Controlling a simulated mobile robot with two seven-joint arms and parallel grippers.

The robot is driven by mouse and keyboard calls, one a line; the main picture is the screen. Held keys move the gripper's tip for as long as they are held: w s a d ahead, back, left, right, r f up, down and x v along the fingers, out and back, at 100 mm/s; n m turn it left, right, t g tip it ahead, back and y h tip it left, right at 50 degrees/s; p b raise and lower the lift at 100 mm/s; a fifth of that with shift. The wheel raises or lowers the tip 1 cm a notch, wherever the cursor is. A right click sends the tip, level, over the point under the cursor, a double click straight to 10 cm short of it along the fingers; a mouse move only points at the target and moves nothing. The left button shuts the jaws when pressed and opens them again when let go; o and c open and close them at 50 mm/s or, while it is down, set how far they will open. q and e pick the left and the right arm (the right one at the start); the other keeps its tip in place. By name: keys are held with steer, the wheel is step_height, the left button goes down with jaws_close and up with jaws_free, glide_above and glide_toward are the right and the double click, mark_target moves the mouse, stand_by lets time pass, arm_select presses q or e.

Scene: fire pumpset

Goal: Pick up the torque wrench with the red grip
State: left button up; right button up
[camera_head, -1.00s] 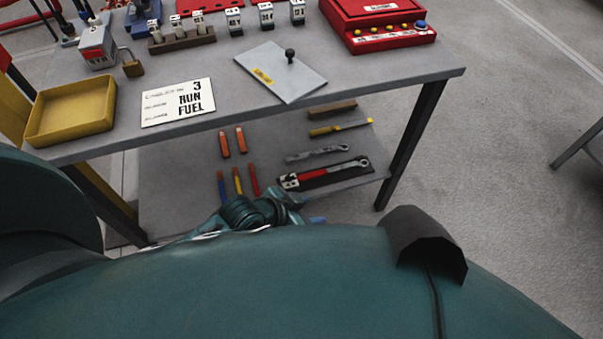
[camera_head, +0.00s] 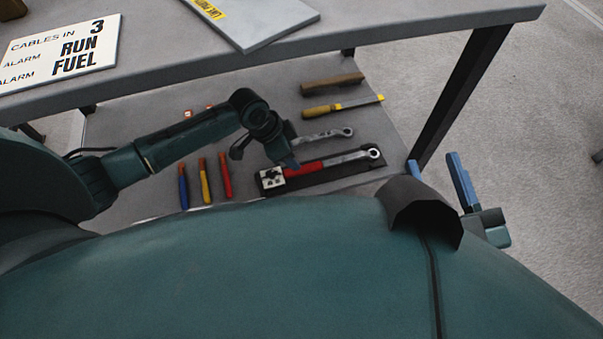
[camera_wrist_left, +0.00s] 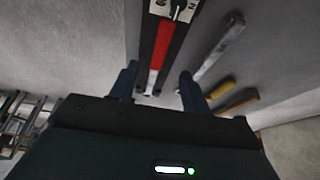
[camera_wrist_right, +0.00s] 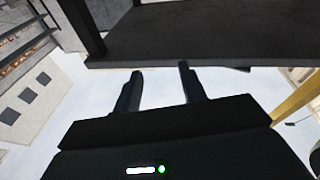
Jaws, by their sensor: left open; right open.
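The torque wrench (camera_head: 340,158) lies on a black tray (camera_head: 345,173) on the lower shelf. I cannot tell the height gap. My right gripper (camera_head: 432,160) is open and empty beside the table's right leg; it also shows in the right wrist view (camera_wrist_right: 160,68).
A grey wrench (camera_head: 325,136) lies just behind the torque wrench. A yellow-handled file (camera_head: 335,107) and a wooden-handled tool (camera_head: 332,84) lie farther back. Several coloured-handled tools (camera_head: 205,180) lie left. The tabletop edge (camera_head: 330,42) overhangs the shelf.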

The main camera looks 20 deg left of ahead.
arm_select(q)
steer(key=b+x, duration=0.1)
steer(key=x, duration=0.1)
steer(key=shift+w+d+f, duration=0.1)
steer(key=shift+d+f, duration=0.05)
steer(key=shift+f, duration=0.2)
steer(key=shift+a+b+x, duration=0.2)
steer(key=shift+b+x, duration=0.65)
steer(key=shift+x, duration=0.3)
steer(key=shift+s+b+x, duration=0.25)
steer(key=shift+b+x, duration=0.45)
steer(key=shift+x, duration=0.45)
steer(key=shift+w+f, duration=0.2)
steer(key=shift+f, duration=0.1)
jaws_close()
arm_select(e)
steer(key=shift+w+r+n+t+y, duration=0.35)
steer(key=shift+r+y, duration=0.25)
steer(key=shift+r, duration=0.1)
steer(key=shift+w+r+n+t+y, duration=0.25)
steer(key=shift+r+n+t+y, duration=0.1)
steer(key=shift+r+y, duration=0.3)
arm_select(q)
steer(key=shift+d+r, duration=0.1)
steer(key=shift+r, duration=0.05)
